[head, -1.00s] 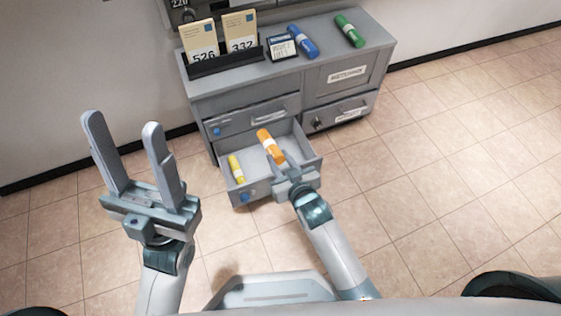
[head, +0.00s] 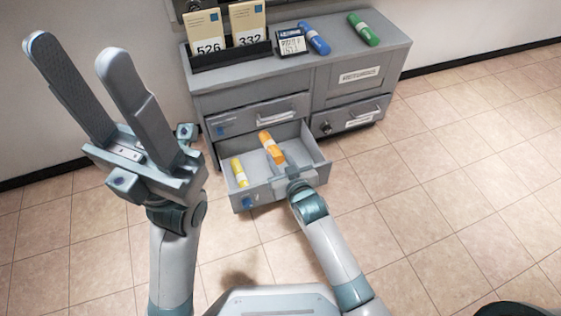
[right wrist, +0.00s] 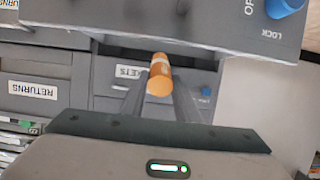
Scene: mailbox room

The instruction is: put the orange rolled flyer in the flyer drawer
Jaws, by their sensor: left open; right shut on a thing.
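The orange rolled flyer (head: 271,147) is held tilted in my right gripper (head: 282,168) over the open lower-left drawer (head: 318,152). In the right wrist view, the orange flyer (right wrist: 159,76) sits between the two fingers, with the cabinet front beyond it. I cannot tell whether the flyer touches the drawer floor. A yellow roll (head: 239,172) lies inside the drawer at its left side. My left gripper (head: 75,65) is raised at the left, open and empty, away from the cabinet.
The grey cabinet top holds a blue roll (head: 314,38), a green roll (head: 363,29), a small sign (head: 292,41) and a dark rack (head: 229,59) with numbered envelopes. A closed drawer (head: 255,117) is above the open one. Tiled floor is clear at the right.

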